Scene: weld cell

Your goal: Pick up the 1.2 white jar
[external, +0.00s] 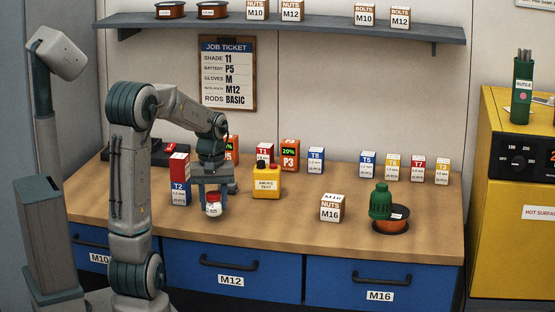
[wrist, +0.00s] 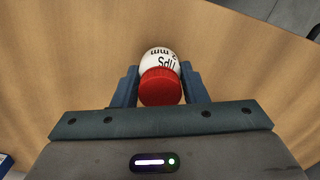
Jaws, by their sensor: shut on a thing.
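A small white jar (wrist: 159,58) with a red lid sits between the two fingers of my gripper (wrist: 160,92) in the wrist view. Its label reads "TIPS" and a size ending in "2 mm"; the first part of the size is hidden. In the external view the jar (external: 213,209) is below my gripper (external: 213,192), near the front left of the bench. My gripper points down and is shut on the jar. I cannot tell whether the jar touches the bench or is just above it.
A blue T2 box (external: 180,193) with a red box on it stands just left of the jar. A yellow smoke test unit (external: 267,182) stands to the right.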

